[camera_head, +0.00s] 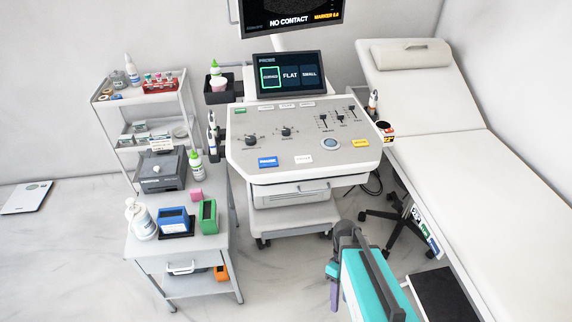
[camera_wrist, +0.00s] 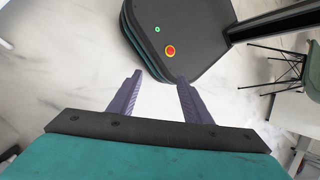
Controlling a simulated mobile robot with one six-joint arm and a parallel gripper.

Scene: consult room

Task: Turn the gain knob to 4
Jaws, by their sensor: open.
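The control panel (camera_head: 315,150) of the ultrasound cart is in the middle of the head view. Two dark round knobs are on its left half, a left knob (camera_head: 251,140) and a right knob (camera_head: 287,131). Their labels and pointer settings are too small to read, so I cannot tell which is the gain knob. My gripper (camera_wrist: 158,92) is open and empty in the wrist view, its purple fingers apart above the floor. In the head view, my arm is low at the front right, well below and apart from the panel. The wrist view does not show the knobs.
Sliders (camera_head: 340,118), a trackball (camera_head: 330,144) and coloured buttons share the panel. A touchscreen (camera_head: 288,75) stands behind it. A side trolley (camera_head: 150,245) with bottles and boxes is at left. The exam bed (camera_head: 490,190) is close on the right.

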